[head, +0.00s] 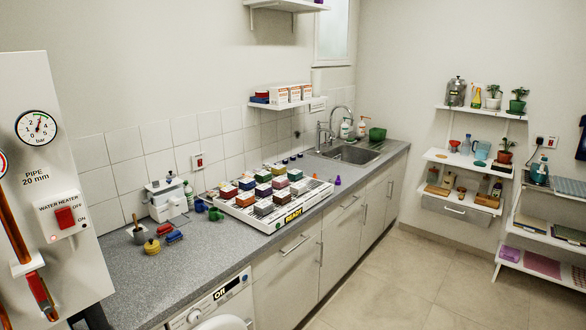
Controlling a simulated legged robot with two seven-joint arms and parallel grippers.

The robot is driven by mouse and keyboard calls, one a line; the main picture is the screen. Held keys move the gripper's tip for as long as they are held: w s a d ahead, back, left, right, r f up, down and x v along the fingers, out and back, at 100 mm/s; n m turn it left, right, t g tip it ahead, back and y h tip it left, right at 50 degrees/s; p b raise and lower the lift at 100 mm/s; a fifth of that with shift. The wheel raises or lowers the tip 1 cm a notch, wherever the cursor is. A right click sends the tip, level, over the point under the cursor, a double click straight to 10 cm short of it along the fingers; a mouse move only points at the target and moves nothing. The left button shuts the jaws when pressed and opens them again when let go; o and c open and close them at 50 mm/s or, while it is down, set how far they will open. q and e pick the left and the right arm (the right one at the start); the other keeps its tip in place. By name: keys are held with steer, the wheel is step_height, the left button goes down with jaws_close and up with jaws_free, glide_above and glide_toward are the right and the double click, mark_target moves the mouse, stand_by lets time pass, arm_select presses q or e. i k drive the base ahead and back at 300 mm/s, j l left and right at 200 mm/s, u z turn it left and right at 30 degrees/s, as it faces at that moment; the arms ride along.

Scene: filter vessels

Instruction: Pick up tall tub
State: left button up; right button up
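No thing in the head view can be told for certain as the tall tub. A green tub-like vessel (377,134) stands on the counter beyond the sink, and it looks wide rather than tall. A grey lidded vessel (456,92) stands on the top wall shelf at the right. A white appliance or container (166,199) stands against the tiles on the counter. All are small in the view, so details are unclear. Neither of my grippers shows in this view.
A tray (251,227) with several coloured blocks covers the middle of the counter (207,262). A sink (352,154) lies beyond it. A water heater panel (62,140) fills the left edge. Shelves (463,161) stand right. The tiled floor (400,285) is clear.

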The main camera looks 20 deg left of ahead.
mark_target(316, 75)
steer(key=i+j+u, duration=0.2)
steer(key=i, duration=0.4)
steer(key=i+j+u, duration=0.15)
steer(key=i, duration=0.5)
